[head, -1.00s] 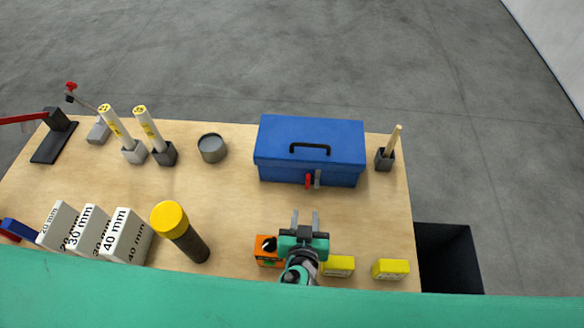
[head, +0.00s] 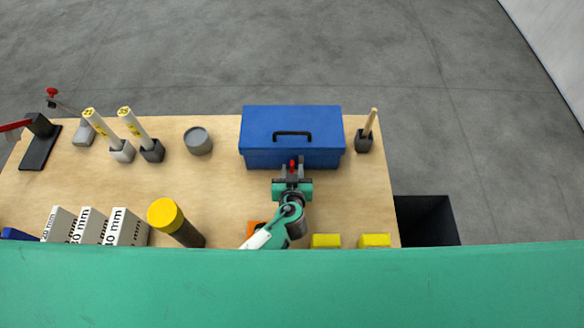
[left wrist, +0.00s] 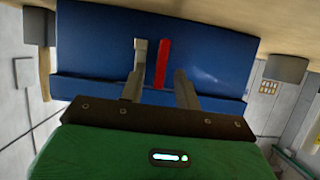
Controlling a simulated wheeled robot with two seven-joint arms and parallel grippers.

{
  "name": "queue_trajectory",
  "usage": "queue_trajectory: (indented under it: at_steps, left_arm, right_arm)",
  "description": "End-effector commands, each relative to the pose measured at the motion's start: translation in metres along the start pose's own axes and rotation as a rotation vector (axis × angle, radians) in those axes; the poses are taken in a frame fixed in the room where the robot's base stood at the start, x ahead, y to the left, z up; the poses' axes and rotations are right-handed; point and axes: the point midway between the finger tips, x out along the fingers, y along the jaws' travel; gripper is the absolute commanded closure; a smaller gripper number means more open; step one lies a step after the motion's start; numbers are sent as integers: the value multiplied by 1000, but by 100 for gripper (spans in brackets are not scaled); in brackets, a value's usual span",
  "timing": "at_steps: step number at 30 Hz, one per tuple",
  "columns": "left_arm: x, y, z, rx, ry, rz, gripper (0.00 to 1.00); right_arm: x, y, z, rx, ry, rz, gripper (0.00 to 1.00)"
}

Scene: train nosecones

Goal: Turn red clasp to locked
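A blue toolbox (head: 290,130) with a black handle stands at the back of the table, lid closed. The red clasp (head: 293,164) is on its front face; it also shows in the left wrist view (left wrist: 162,63) as a red bar beside a grey metal piece (left wrist: 141,56). My left gripper (head: 292,163) is in front of the box at the clasp. In the left wrist view its fingers (left wrist: 160,88) are apart, with the red clasp between their tips and a gap to the right finger. Whether a finger touches it I cannot tell. My right gripper is not in view.
A dark holder with a wooden handle (head: 368,130) stands right of the toolbox, and a grey round tin (head: 198,141) stands to its left. Yellow boxes (head: 374,240) and a yellow-capped cylinder (head: 172,218) are near the front edge.

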Motion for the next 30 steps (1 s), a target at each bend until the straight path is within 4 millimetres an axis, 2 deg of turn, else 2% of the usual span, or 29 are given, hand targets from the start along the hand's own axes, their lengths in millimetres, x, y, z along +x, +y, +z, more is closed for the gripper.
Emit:
queue_trajectory:
  at_steps: [3, 11, 16, 23, 30]
  left_arm:
    - [4, 0, 0, 1, 0, 0, 67]
    - [4, 0, 0, 0, 0, 0, 67]
    - [4, 0, 0, 0, 0, 0, 100]
    - [4, 0, 1, 3, 0, -1, 100]
    - [6, 2, 5, 54, 0, -25, 100]
  right_arm:
    - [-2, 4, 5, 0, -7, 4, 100]
    - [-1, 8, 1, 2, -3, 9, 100]
    - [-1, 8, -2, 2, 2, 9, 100]
    - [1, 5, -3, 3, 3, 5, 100]
    - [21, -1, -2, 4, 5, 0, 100]
